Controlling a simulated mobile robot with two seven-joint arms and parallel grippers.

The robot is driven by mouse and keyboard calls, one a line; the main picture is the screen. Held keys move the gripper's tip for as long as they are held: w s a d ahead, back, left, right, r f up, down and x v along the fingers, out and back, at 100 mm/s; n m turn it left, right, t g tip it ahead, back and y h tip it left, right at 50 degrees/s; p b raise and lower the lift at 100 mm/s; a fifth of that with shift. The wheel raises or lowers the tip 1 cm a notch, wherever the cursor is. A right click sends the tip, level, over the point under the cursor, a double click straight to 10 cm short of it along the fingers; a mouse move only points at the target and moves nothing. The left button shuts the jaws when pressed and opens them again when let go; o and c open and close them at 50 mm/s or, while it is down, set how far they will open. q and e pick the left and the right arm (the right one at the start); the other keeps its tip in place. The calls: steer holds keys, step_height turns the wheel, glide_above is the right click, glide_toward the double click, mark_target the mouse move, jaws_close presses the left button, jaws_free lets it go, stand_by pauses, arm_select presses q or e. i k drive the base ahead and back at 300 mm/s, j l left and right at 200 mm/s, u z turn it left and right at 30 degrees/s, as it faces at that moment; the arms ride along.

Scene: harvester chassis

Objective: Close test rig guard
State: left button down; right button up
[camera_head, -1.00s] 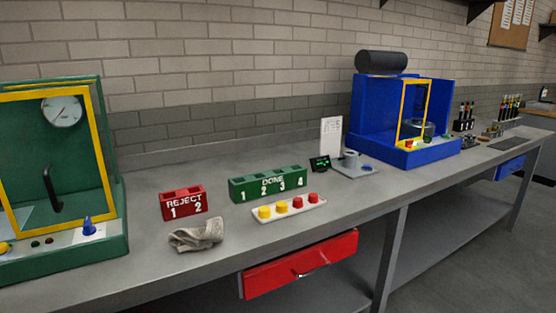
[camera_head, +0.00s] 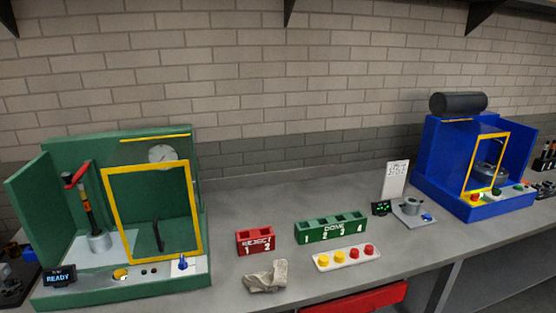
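Two rigs stand on the grey bench. The green rig (camera_head: 60,160) is at the left, with a dial gauge, a red-handled lever and a small display reading "READY" (camera_head: 60,276). Its yellow-framed guard (camera_head: 112,215) covers the right part of the front, with a black handle (camera_head: 157,235) showing there; the left part is open. Which one is the test rig is not labelled. Neither gripper is in view.
Between the rigs are a red REJECT rack (camera_head: 255,240), a green DONE rack (camera_head: 330,228), a white tray (camera_head: 347,258) with yellow and red caps, a crumpled cloth (camera_head: 266,277) and a small grey fixture (camera_head: 410,212). A red drawer (camera_head: 355,301) is under the bench. Bench behind the racks is clear.

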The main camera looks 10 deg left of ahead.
mark_target(161, 244)
steer(key=u, duration=1.25)
